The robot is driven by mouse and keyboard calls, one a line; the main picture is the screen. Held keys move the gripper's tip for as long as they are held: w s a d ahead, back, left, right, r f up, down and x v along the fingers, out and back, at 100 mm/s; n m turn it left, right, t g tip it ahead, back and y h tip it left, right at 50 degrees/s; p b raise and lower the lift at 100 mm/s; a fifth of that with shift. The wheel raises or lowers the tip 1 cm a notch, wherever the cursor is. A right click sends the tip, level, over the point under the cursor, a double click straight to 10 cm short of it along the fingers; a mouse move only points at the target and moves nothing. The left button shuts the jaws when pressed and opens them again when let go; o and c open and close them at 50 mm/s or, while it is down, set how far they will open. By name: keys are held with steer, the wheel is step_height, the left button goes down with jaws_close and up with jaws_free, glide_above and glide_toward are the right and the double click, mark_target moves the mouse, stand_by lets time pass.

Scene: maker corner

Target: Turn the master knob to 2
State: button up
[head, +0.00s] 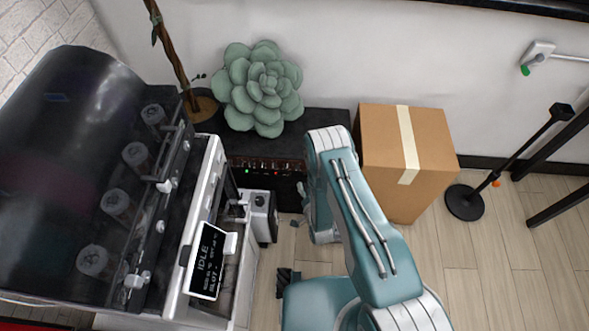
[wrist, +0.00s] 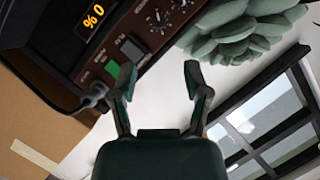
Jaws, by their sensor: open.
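A dark control unit with a reddish-brown front panel (head: 265,165) stands against the wall below the succulent. In the head view my arm largely hides the gripper.
A large succulent (head: 262,88) sits above the unit and close to the dials in the wrist view. A cardboard box (head: 400,150) stands to the right. A machine with a dark cover (head: 70,170) and an "IDLE" screen (head: 208,262) fills the left. Floor shows at right.

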mark_target(298, 170)
steer(key=x, duration=1)
steer(key=shift+w+a+f, duration=0.1)
steer(key=shift+w+f, duration=0.1)
jaws_close()
